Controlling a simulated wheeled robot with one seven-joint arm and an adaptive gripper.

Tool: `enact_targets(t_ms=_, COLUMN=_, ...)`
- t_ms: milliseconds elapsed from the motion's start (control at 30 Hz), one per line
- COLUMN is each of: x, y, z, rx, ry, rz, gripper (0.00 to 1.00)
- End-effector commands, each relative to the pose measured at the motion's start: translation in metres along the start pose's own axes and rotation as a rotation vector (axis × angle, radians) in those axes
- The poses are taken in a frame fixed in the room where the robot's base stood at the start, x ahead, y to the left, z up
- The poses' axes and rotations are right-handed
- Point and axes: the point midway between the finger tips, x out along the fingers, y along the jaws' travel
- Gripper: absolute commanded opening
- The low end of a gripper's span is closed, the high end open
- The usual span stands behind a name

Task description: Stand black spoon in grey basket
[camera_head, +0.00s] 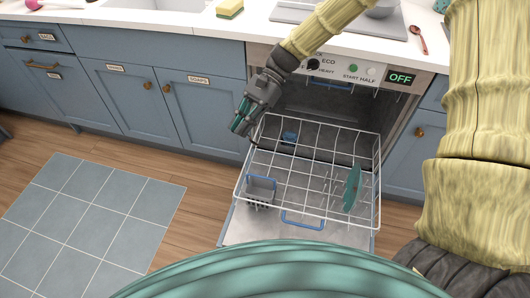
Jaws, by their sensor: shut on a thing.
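My gripper (243,126), with teal fingers, is shut above the back left corner of the pulled-out dishwasher rack. A thin dark piece, which looks like the black spoon (251,139), shows just below the fingers; most of it is hidden or too small to make out. The grey basket (261,191) stands in the front left of the white wire rack (310,212). My gripper is above and behind the basket, apart from it.
The dishwasher door (260,232) is open under the rack. A red-brown spoon (418,39) and a sponge (229,8) lie on the counter.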

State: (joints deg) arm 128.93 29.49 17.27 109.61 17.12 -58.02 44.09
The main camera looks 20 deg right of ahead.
Motion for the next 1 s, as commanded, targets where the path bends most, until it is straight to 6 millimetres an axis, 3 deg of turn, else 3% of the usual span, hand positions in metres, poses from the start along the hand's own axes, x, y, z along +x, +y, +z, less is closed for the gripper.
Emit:
enact_targets(t_ms=33, x=0.007, y=0.002, z=-0.012, rx=0.011, ry=-0.040, rz=-0.022, gripper=0.00)
enact_targets(t_ms=433, x=0.020, y=0.017, z=-0.053, rx=0.073, ry=-0.307, rz=-0.171, gripper=0.00)
enact_targets(t_ms=800, x=0.016, y=0.037, z=-0.096, rx=0.094, ry=-0.505, rz=-0.299, gripper=0.00)
enact_targets(t_ms=1000, x=0.011, y=0.045, z=-0.107, rx=0.095, ry=-0.550, rz=-0.332, gripper=0.00)
